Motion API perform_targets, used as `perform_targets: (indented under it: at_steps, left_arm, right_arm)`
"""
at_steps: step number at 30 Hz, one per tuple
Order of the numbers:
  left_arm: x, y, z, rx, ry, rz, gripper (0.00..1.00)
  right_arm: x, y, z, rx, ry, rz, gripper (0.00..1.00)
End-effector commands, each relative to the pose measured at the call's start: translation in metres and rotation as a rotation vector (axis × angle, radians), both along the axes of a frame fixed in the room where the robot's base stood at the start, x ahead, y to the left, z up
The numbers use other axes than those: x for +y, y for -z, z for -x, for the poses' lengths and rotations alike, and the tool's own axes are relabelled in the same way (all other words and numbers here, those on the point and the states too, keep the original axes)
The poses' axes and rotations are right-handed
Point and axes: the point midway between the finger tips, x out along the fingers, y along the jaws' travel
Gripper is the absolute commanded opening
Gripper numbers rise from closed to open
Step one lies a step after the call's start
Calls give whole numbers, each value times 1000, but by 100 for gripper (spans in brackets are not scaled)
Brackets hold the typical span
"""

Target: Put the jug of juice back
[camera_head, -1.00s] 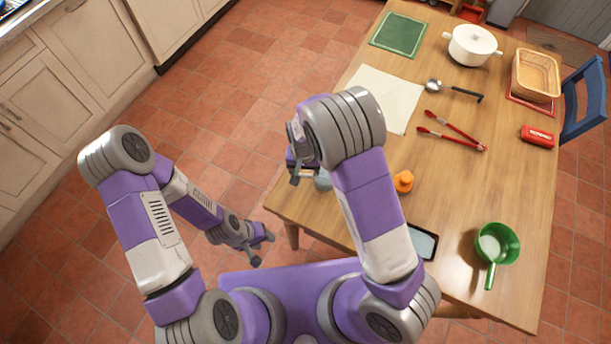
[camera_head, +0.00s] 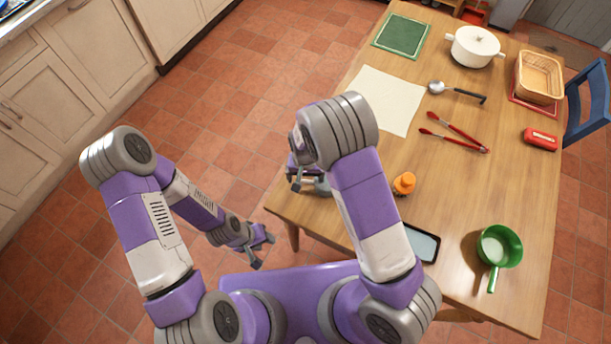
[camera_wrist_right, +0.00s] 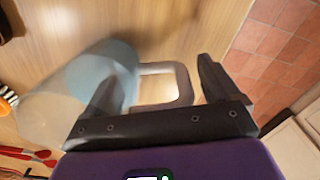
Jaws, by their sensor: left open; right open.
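The jug (camera_wrist_right: 62,92), pale and see-through with a bluish part, shows in the right wrist view, with its squared handle (camera_wrist_right: 182,84) to its right. My right gripper (camera_wrist_right: 158,88) is open, with one finger on each side of the handle; I cannot tell whether either touches it. In the head view my right gripper (camera_head: 308,184) is over the table's near left corner, and the forearm and gripper hide most of the jug. My left gripper (camera_head: 262,245) is open and empty, low over the floor left of the table.
On the wooden table (camera_head: 455,190) are an orange-topped bottle (camera_head: 404,184), a dark tablet (camera_head: 424,243), a green pan (camera_head: 506,241), red tongs (camera_head: 455,140), a ladle (camera_head: 452,90), a cream cloth (camera_head: 380,100), a green mat (camera_head: 402,36), a white pot (camera_head: 474,47) and a basket (camera_head: 540,76).

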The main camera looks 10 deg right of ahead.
Motion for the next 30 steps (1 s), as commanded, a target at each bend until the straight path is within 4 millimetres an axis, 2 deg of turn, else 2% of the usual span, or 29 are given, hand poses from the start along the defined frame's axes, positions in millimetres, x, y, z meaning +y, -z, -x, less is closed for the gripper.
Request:
perform_targets:
  at_steps: [5,8,21,25,30]
  left_arm:
    - [0,-2,0,0,0,0,43]
    - [0,-5,0,0,0,0,43]
    - [0,-22,0,0,0,0,43]
    - [0,-24,0,0,0,0,43]
    - [0,-24,0,0,0,0,43]
  right_arm:
    - [0,-3,0,0,0,0,89]
    - [0,-13,0,-1,-1,-1,89]
    - [2,-103,0,-2,-1,-2,89]
    - [2,-117,0,-1,-1,-1,89]
    - [1,-124,1,0,0,0,89]
